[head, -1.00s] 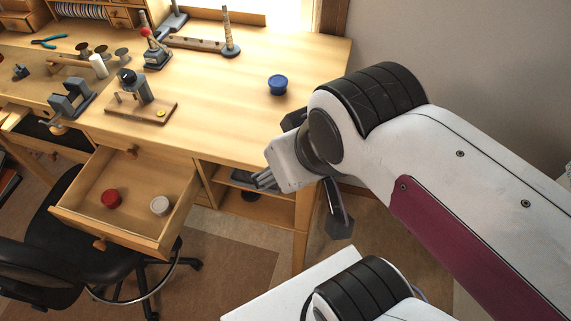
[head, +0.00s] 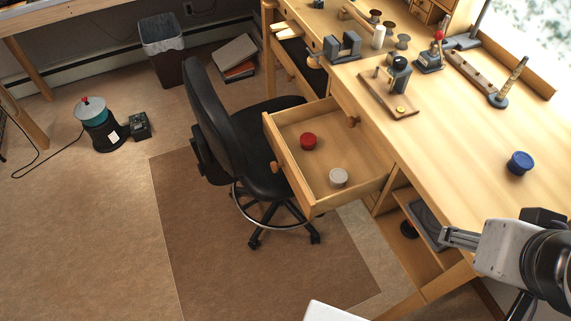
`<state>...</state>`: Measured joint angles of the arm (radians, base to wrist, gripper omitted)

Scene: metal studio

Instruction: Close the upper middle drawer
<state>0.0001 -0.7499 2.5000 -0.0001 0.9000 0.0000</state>
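A wooden drawer (head: 313,198) of the workbench stands pulled far out in the middle of the head view. It holds a red round container (head: 308,141) and a whitish round container (head: 338,177). A round wooden knob (head: 277,167) sits on its front. My gripper (head: 446,237) is at the lower right, in front of the bench's side by the open shelves, well right of the drawer and touching nothing I can see. Its fingers are small and overlap, so their opening is unclear.
A black office chair (head: 225,125) stands close beside the drawer's front, on a brown mat (head: 190,245). Another drawer (head: 298,68) is open farther back. The workbench top (head: 450,130) carries tools and a blue container (head: 519,162). Floor at the left is largely clear.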

